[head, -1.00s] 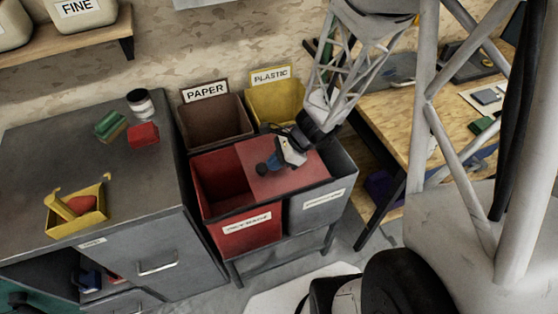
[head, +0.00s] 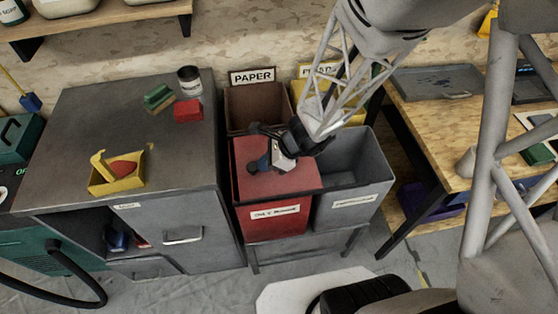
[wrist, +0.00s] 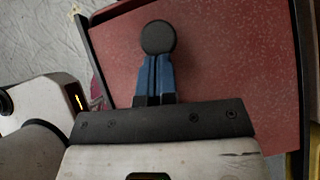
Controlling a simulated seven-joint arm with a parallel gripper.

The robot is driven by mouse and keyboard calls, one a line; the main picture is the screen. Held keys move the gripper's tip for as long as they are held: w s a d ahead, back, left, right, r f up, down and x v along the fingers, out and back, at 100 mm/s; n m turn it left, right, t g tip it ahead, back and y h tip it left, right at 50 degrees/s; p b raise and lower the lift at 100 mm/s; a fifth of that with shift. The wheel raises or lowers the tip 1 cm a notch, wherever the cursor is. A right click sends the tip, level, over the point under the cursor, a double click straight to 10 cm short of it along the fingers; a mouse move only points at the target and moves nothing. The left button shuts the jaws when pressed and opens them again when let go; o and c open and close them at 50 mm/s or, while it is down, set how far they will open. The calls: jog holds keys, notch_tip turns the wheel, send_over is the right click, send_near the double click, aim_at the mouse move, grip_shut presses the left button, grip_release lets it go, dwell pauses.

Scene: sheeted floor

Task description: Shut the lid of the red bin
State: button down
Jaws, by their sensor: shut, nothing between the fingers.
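The red bin (head: 262,227), with a white label on its front, stands in the front row of bins. Its flat red lid (head: 296,183) lies over its top, and no open gap into the bin shows in the head view. My gripper (head: 262,164) is over the lid with its blue fingers together and nothing between them. In the wrist view the closed fingertips (wrist: 158,38) are seen against the speckled red lid (wrist: 230,60), with dark strips along its sides. I cannot tell whether the fingertips touch the lid. My wrist hides part of the lid's back right.
The open grey bin (head: 352,203) stands right of the red bin. The paper bin (head: 244,105) and yellow plastic bin (head: 308,100) are behind. A grey cabinet (head: 75,125) on the left holds a yellow tray (head: 128,183). A wooden workbench (head: 430,125) is on the right.

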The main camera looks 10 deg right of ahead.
jog(key=shift+a, duration=1.35)
jog(key=shift+d, duration=0.25)
jog(key=shift+s+d+r, duration=0.15)
jog(key=shift+d+r, duration=0.05)
jog(key=shift+d, duration=0.8)
jog(key=shift+s+d+r, duration=0.1)
jog(key=shift+d+r, duration=0.1)
jog(key=shift+d, duration=0.8)
jog(key=v, duration=1)
